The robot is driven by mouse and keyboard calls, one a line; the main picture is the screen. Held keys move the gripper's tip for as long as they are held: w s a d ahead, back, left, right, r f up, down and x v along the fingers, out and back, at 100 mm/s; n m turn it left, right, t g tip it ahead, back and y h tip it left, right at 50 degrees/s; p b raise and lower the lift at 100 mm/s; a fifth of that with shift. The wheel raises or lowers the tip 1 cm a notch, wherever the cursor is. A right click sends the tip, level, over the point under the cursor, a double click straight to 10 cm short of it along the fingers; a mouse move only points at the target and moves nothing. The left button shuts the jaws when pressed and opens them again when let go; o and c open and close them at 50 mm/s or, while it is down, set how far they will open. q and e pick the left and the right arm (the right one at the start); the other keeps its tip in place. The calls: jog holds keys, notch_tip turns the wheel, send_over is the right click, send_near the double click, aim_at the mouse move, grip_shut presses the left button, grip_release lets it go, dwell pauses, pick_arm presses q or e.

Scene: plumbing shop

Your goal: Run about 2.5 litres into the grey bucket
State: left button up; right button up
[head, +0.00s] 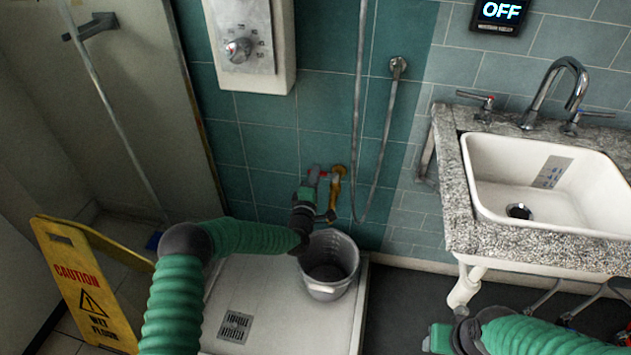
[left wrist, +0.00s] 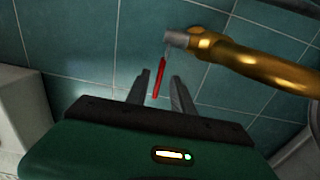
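The grey bucket (head: 318,291) stands upright on the white shower tray below a brass tap (head: 338,182) on the teal wall. Its inside is dark and I cannot make out any water level. The tap's brass body also shows in the left wrist view (left wrist: 258,66), with its red lever (left wrist: 159,78). My left gripper (head: 318,180) is at the tap, above the bucket. In the left wrist view its fingers (left wrist: 160,75) are apart, one each side of the red lever, with gaps showing. My right gripper (head: 432,339) is low, below the sink; its fingers are unclear.
A white sink (head: 545,205) in a speckled counter is at the right, under a display (head: 501,14) reading OFF. A yellow wet-floor sign (head: 85,285) stands at the left. A shower hose (head: 385,135) hangs beside the tap. The tray (head: 280,325) has a floor drain (head: 235,326).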

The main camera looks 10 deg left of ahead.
pick_arm(q)
jog(key=shift+w, duration=0.15)
jog(key=shift+r, duration=0.1)
grip_shut()
jog(key=shift+d+f, duration=0.1)
jog(key=shift+f, duration=0.15)
dwell(1.0)
